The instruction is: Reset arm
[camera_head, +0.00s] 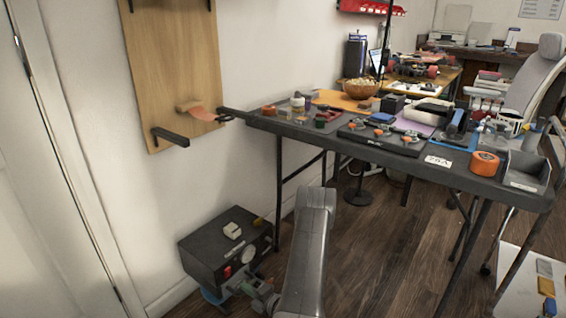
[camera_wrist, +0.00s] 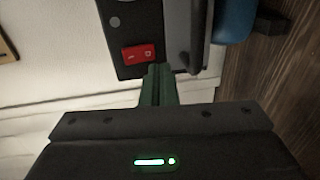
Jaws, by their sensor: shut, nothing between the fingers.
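My gripper (camera_wrist: 158,72) is shut and empty in the wrist view. Its green fingers are together and point at the front of a black box (camera_wrist: 126,50), close to a red rocker switch (camera_wrist: 139,53). Whether the fingertips touch the box, I cannot tell. In the head view my arm reaches down to the front of the same black box (camera_head: 205,248), which stands low beside the wall.
A dark folding table (camera_head: 470,181) holds several tools and parts, with an orange tape roll (camera_head: 484,164) near its front edge. A wooden board (camera_head: 172,60) with black brackets hangs on the wall. The wooden floor (camera_head: 385,240) under the table is mostly clear.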

